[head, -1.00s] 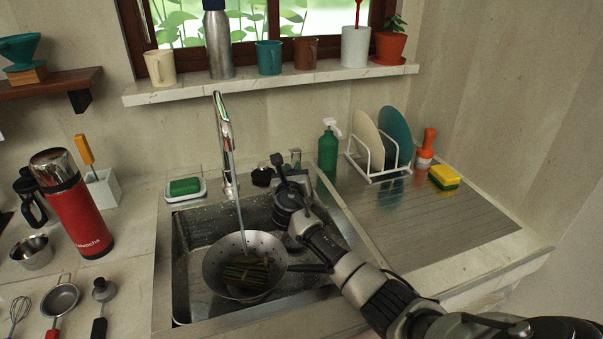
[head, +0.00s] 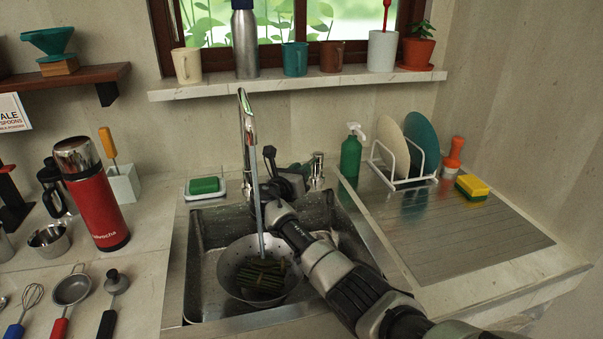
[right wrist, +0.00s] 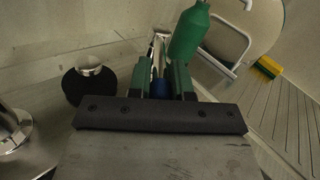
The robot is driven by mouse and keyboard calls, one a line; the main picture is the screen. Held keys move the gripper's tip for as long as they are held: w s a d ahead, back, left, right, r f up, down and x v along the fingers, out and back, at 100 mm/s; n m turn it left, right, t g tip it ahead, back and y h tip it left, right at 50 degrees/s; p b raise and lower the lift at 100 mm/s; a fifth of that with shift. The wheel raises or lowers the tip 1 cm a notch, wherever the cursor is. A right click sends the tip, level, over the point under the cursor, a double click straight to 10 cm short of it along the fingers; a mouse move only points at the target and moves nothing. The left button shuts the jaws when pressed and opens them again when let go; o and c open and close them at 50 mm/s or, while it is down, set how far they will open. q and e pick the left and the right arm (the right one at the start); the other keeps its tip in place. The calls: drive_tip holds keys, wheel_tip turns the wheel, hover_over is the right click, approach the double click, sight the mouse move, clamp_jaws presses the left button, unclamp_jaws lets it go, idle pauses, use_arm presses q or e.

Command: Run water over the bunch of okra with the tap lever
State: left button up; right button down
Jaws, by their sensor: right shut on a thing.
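The green okra bunch (head: 262,276) lies in a metal colander (head: 231,268) in the sink. A thin stream of water (head: 257,205) runs from the tap spout (head: 246,118) down onto the okra. My right gripper (head: 302,172) is behind the sink, at the chrome tap lever (head: 317,166). The grip itself is partly hidden in the head view. My left gripper is not in view.
A soap dish (head: 205,194) is at the sink's left back. A red flask (head: 97,205) and utensils are on the left. The ribbed drainboard (head: 460,225) is mostly clear.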

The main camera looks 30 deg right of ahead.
drive_tip(key=c, duration=1.1)
unclamp_jaws()
drive_tip(key=shift+w, duration=0.1)
drive_tip(key=p+v, duration=0.8)
drive_tip(key=v, duration=0.2)
drive_tip(key=shift+s+a, duration=0.25)
drive_tip(key=shift+a, duration=0.05)
